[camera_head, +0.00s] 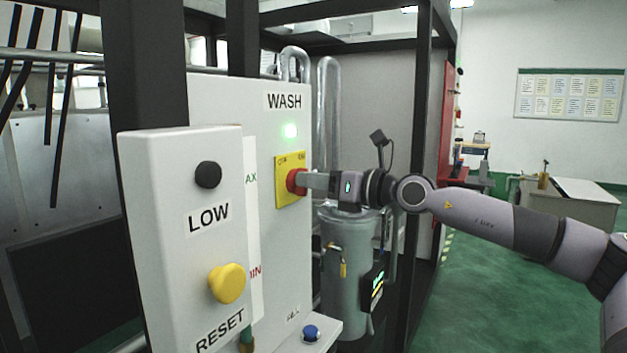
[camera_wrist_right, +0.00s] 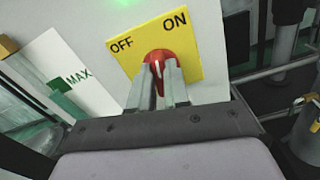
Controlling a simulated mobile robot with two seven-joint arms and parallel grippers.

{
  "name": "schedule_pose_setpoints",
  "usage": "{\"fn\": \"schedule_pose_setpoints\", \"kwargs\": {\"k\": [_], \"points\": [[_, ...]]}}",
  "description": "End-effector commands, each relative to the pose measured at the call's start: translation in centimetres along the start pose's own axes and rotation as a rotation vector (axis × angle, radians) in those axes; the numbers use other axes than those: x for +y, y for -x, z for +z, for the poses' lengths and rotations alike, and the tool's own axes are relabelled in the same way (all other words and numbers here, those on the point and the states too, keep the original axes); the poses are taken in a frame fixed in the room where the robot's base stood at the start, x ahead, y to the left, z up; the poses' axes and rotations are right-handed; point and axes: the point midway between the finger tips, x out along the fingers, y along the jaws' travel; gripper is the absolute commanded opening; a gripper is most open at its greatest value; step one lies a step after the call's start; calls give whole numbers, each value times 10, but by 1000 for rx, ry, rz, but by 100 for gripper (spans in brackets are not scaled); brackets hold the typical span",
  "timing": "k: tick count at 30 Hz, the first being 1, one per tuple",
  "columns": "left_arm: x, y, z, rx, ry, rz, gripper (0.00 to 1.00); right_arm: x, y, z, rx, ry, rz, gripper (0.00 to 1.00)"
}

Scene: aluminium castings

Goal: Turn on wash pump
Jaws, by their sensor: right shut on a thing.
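The wash pump switch is a red knob (camera_head: 292,181) on a yellow plate (camera_head: 284,196) below the WASH label on a white panel. A green lamp (camera_head: 290,130) above it is lit. My right gripper (camera_head: 304,181) reaches in from the right and is shut on the red knob. In the right wrist view, the two fingers (camera_wrist_right: 160,77) stand on either side of the knob (camera_wrist_right: 157,56). The yellow plate (camera_wrist_right: 203,55) there reads OFF at left and ON at right. The knob's white mark shows between the fingers; its exact setting is hard to tell. My left gripper is not in view.
A nearer white box (camera_head: 190,270) with a black button (camera_head: 208,174) and a yellow RESET button (camera_head: 228,283) stands left of the switch. A blue button (camera_head: 310,333) sits below. A grey cylinder (camera_head: 346,250) and dark frame posts stand behind my right gripper.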

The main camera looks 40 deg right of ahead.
Motion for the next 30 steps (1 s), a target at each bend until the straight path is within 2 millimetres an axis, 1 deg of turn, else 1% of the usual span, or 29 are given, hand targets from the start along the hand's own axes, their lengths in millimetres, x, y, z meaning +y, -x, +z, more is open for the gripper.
{"fn": "schedule_pose_setpoints", "kwargs": {"k": [1,6,9,12,20,21,23,30], "points": [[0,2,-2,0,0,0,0,0,0,2,-2,-50,-1,0],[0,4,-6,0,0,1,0,-2,0,2,-2,-232,-1,0],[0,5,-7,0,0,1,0,-2,0,2,-3,-299,-1,0],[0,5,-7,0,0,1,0,-2,0,2,-4,-330,-1,0],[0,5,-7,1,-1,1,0,-3,0,2,-5,-335,-1,0],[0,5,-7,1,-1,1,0,-3,0,2,-5,-335,-1,22],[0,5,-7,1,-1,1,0,-2,0,2,-5,-335,-1,42],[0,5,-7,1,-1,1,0,-2,0,1,-3,-333,-1,42]]}}
